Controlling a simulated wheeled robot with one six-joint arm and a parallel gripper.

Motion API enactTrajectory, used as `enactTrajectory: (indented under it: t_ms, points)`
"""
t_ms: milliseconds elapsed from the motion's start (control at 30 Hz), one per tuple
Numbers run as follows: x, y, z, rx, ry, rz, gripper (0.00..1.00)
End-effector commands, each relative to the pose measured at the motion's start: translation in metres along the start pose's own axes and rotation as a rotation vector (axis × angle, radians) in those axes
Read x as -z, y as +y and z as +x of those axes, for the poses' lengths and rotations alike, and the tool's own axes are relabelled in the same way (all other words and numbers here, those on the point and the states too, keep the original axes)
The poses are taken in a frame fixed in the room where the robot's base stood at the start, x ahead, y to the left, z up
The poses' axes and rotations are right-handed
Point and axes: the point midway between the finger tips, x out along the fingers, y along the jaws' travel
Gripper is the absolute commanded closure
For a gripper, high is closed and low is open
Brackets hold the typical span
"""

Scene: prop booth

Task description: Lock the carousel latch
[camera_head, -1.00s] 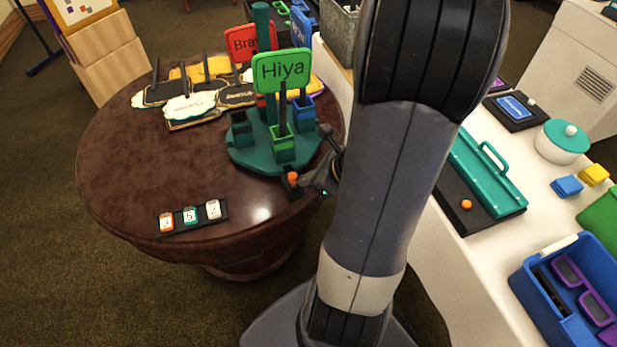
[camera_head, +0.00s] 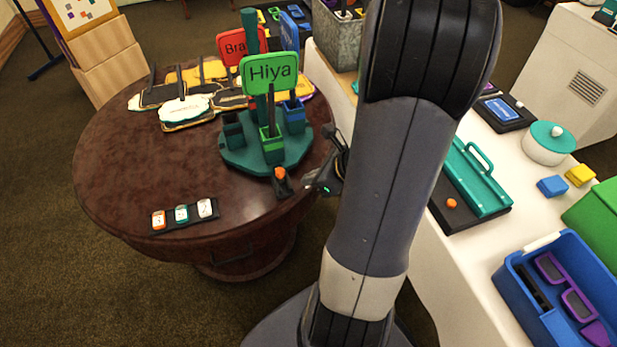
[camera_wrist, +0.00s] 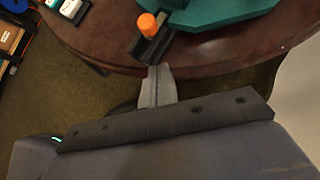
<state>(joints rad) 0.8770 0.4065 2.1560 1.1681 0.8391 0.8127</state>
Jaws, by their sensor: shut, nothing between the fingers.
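The carousel (camera_head: 240,158) is a green turntable on the round brown table, holding coloured sockets with sign paddles, among them a green "Hiya" sign (camera_head: 269,73). The latch, a small black block with an orange knob (camera_head: 280,173), sits at the carousel's front edge. It also shows in the wrist view (camera_wrist: 147,25), next to the green base. My gripper (camera_head: 309,185) is shut and empty, just right of the latch at the table's edge. In the wrist view its fingers (camera_wrist: 158,72) point at the black block; I cannot tell whether they touch it.
A black strip with three numbered tiles (camera_head: 184,215) lies at the table's front left. Several cloud-shaped and dark signs (camera_head: 184,110) lie at the back. A white counter (camera_head: 437,262) with a teal-handled tray (camera_head: 475,180) and a blue bin (camera_head: 510,285) stands to the right.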

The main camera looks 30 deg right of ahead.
Motion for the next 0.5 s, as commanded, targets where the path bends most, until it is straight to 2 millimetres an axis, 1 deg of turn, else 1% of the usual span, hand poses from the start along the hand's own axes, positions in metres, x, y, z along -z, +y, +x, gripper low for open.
enactTrajectory:
  t_ms: [33,300,400,500]
  points:
    - [-0.003,-0.002,-0.014,0.009,-0.001,0.001,1.00]
    - [-0.002,-0.001,-0.063,0.009,-0.001,0.001,1.00]
    - [-0.002,-0.001,-0.078,0.008,0.001,0.001,1.00]
    - [-0.001,-0.001,-0.089,0.006,0.000,0.000,1.00]
